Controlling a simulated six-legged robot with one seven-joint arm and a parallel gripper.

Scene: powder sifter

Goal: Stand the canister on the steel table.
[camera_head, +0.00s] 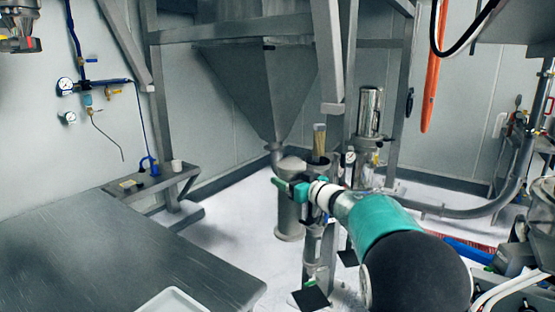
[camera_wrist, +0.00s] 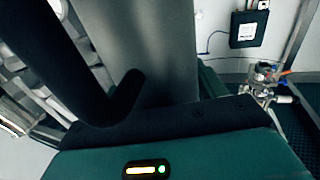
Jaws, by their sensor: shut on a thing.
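The canister (camera_head: 319,168) looks like an upright grey cylinder with a tan, partly clear upper part, in the middle of the head view. My teal and black gripper (camera_head: 302,192) is shut on it. In the wrist view, a smooth grey surface (camera_wrist: 155,50), seemingly the canister's side, stands against the dark gripper parts. Its lower end is hard to tell from the metalwork behind. The steel table (camera_head: 120,250) is at the lower left, apart from the gripper and the canister.
A white tray (camera_head: 172,302) sits at the table's front edge. The rest of the visible tabletop is clear. A large steel hopper (camera_head: 262,85) and its frame stand behind the gripper. A grey flanged cylinder (camera_head: 290,222) stands under it. Pipes and hoses are at the right.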

